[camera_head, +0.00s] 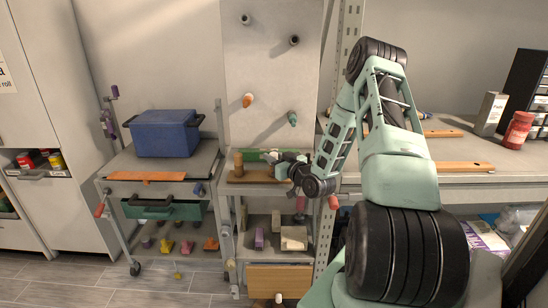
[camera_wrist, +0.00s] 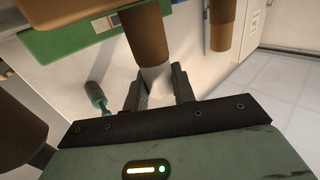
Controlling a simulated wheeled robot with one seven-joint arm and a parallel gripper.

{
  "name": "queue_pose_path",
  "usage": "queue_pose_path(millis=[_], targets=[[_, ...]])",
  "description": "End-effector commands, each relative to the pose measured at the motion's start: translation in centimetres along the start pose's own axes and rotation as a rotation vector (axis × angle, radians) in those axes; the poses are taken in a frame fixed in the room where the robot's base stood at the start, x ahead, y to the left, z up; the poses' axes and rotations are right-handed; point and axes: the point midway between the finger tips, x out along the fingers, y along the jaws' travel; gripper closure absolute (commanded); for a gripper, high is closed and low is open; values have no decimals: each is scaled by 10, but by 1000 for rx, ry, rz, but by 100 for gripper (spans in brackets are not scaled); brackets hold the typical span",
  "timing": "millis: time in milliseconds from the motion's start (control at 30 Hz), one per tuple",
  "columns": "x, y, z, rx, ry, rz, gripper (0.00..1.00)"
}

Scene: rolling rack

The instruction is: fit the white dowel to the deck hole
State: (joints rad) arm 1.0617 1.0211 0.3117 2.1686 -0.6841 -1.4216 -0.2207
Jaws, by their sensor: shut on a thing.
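My gripper (camera_wrist: 157,88) is shut on a pale, whitish cylinder that I take for the white dowel (camera_wrist: 156,75). In the wrist view a brown cylinder (camera_wrist: 145,35) continues from its far end; I cannot tell whether the two are one piece. In the head view my gripper (camera_head: 286,168) is low over the right part of the brown wooden board (camera_head: 258,177) on the middle rack. A brown wooden dowel (camera_head: 238,163) stands at the board's left end. I cannot make out the deck hole.
A green strip (camera_head: 255,155) lies behind the board, and an upright panel (camera_head: 270,70) with several pegs rises there. A cart with a blue box (camera_head: 164,133) stands left. A metal post (camera_head: 345,40) and a workbench (camera_head: 470,148) are right. Loose blocks fill the lower shelf (camera_head: 262,255).

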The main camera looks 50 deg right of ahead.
Motion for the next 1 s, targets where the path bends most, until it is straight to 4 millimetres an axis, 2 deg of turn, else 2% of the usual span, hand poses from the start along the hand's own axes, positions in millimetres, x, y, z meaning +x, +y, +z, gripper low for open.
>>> queue_pose_path(millis=[167,200,233,267,667,767,1000], targets=[[0,0,5,0,0,0,96],[0,0,3,0,0,0,63],[0,0,3,1,-1,0,55],[0,0,3,1,-1,0,53],[-1,1,2,2,-2,2,53],[-16,1,8,-1,-3,2,53],[-71,1,10,0,-3,3,53]])
